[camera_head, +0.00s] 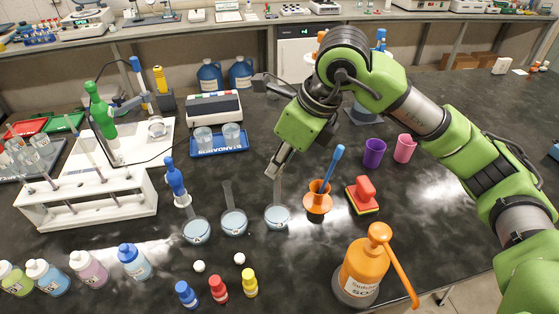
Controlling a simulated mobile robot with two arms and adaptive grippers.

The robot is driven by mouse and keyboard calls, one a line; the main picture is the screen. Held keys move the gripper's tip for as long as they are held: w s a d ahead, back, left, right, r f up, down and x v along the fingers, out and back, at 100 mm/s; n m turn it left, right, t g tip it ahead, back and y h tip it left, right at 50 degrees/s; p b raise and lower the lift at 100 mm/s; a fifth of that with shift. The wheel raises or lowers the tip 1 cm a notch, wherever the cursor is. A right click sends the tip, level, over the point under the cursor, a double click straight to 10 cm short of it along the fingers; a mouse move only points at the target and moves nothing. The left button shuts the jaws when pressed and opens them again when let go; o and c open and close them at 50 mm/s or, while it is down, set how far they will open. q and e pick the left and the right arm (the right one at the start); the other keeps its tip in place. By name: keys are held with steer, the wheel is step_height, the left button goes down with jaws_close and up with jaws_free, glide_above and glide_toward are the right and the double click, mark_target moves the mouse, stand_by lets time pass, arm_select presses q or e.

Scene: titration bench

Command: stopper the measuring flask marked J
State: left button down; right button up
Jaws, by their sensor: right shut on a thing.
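Three measuring flasks with pale blue liquid stand in a row on the dark bench: a left one (197,231), a middle one (234,223) and a right one (278,217). Their marks are too small to read, so I cannot tell which is J. My right gripper (277,168) points down at the top of the right flask's neck. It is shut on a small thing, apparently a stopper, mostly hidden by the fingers. Two white round stoppers lie on the bench, one to the left (199,266) and one to the right (239,258). My left gripper is out of view.
Close right of the gripper stand an orange holder (317,203) with a blue tool and a red block (362,194). An orange bottle (364,268) is in front. Small capped bottles (219,290) stand front centre; a white rack (88,203) is left.

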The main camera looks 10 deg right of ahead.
steer(key=shift+b, duration=0.5)
stand_by(1.1)
steer(key=shift+f+b, duration=0.2)
steer(key=shift+b, duration=0.45)
stand_by(1.0)
stand_by(0.3)
steer(key=o, duration=0.7)
steer(key=o, duration=0.5)
steer(key=shift+r, duration=0.15)
